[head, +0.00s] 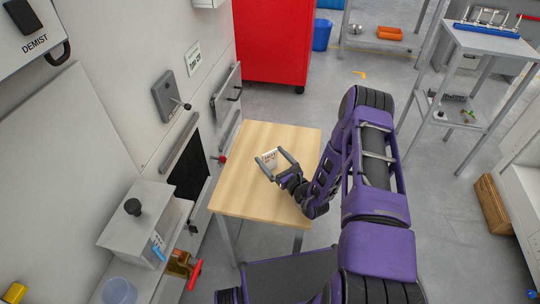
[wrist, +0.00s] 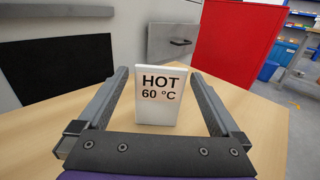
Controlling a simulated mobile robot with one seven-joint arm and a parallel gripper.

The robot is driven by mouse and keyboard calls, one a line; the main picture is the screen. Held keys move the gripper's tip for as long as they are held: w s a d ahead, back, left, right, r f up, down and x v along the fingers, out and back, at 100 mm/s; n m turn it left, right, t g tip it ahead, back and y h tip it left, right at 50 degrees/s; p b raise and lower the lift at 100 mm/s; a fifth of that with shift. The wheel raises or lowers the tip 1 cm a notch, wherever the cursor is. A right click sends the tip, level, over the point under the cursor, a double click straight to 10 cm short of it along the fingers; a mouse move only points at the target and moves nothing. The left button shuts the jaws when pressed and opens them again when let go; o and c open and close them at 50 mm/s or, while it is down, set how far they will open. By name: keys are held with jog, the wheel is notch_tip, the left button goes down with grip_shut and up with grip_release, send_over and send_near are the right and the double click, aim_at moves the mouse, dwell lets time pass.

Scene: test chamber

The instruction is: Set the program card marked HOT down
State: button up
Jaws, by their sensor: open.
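The program card marked HOT (wrist: 161,96) is white and reads "HOT 60 °C". It stands roughly upright between the two fingers of my gripper (wrist: 165,90) in the wrist view, with clear gaps on both sides. In the head view the card (head: 269,158) appears small between the fingertips of my gripper (head: 275,163), over the wooden table (head: 240,190). My gripper is open.
A grey box with a black knob (head: 135,210) is at the lower left. A red cabinet (head: 275,40) stands behind the table. The tabletop around the card is bare.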

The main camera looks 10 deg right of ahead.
jog(key=p+v, duration=0.1)
jog(key=v, duration=0.9)
jog(key=shift+s+d, duration=0.1)
jog(key=shift+s, duration=0.25)
